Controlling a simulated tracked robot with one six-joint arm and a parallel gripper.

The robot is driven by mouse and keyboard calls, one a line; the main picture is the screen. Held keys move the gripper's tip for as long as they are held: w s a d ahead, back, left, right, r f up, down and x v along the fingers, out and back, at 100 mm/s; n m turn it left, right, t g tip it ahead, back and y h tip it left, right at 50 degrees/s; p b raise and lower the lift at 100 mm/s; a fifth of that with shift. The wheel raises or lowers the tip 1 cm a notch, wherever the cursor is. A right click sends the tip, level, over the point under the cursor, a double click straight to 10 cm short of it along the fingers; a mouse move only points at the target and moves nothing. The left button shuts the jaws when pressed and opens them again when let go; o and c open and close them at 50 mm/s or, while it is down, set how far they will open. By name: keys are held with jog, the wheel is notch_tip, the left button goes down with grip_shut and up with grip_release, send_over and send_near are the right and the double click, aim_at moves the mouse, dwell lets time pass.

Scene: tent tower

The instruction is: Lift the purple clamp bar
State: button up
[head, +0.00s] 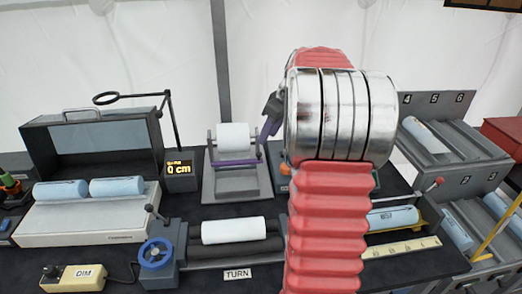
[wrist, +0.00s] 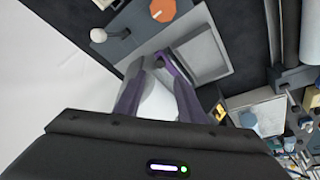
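The purple clamp bar (head: 238,162) lies across the grey stand (head: 237,185), just below a white roll (head: 234,137), in the head view. I cannot clearly tell the bar from the purple fingers there. The gripper appears to hold nothing.
A display (head: 180,170) reading 0 cm stands left of the stand. A roller device (head: 160,254) with a blue wheel and a white roll (head: 233,230) is in front. A light box (head: 90,215) with blue rolls is at left, a numbered rack (head: 455,155) at right.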

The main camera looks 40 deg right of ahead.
aim_at(259, 153)
jog(key=x, duration=0.9)
jog(key=shift+c, duration=0.2)
grip_shut()
dwell(0.3)
